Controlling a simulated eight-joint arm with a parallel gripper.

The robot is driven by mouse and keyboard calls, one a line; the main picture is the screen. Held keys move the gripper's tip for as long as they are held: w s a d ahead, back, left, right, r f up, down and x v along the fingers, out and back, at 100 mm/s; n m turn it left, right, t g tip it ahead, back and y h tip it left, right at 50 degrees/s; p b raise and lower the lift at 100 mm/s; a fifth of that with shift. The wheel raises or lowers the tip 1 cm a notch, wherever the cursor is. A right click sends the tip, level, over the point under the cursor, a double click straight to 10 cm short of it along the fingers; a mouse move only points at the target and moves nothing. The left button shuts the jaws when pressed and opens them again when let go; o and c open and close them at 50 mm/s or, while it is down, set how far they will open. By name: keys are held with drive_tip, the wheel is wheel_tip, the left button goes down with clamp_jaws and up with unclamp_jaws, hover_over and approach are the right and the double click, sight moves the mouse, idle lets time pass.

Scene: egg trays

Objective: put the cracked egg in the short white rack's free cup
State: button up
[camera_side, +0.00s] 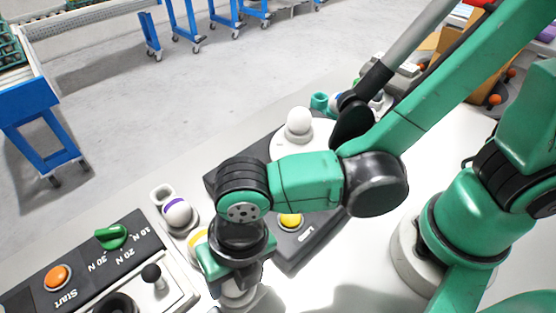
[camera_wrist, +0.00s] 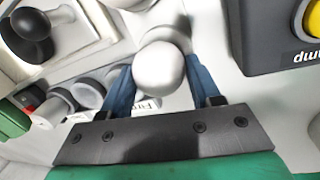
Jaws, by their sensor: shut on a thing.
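My gripper (camera_wrist: 157,90) is shut on a pale grey-white egg (camera_wrist: 158,68), with a blue finger on each side of it. No crack shows on the side that faces the wrist camera. In the side view, my wrist hides most of the gripper and the egg. A short white rack (camera_side: 160,191) stands left of my wrist there. Its far cup looks empty. A purple-banded egg (camera_side: 177,211) sits beside that cup, and a yellow-banded egg (camera_side: 197,242) is partly hidden behind my wrist.
A joystick (camera_side: 152,275) and a control panel with an orange button (camera_side: 57,278) and green knob (camera_side: 112,236) lie to the left. A dark lamp box with a yellow button (camera_side: 290,220) is right of the rack. Several grey cups (camera_wrist: 88,91) show in the wrist view.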

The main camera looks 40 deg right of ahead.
drive_tip(key=shift+f, duration=0.35)
idle(0.3)
drive_tip(key=o, duration=0.8)
drive_tip(key=shift+o, duration=0.2)
drive_tip(key=shift+r, duration=0.1)
drive_tip(key=shift+s+d+r, duration=0.1)
drive_tip(key=shift+d+r, duration=0.1)
drive_tip(key=shift+r, duration=1.15)
drive_tip(key=shift+s+d+r, duration=0.1)
drive_tip(key=shift+d+r, duration=0.1)
drive_tip(key=shift+r, duration=1.15)
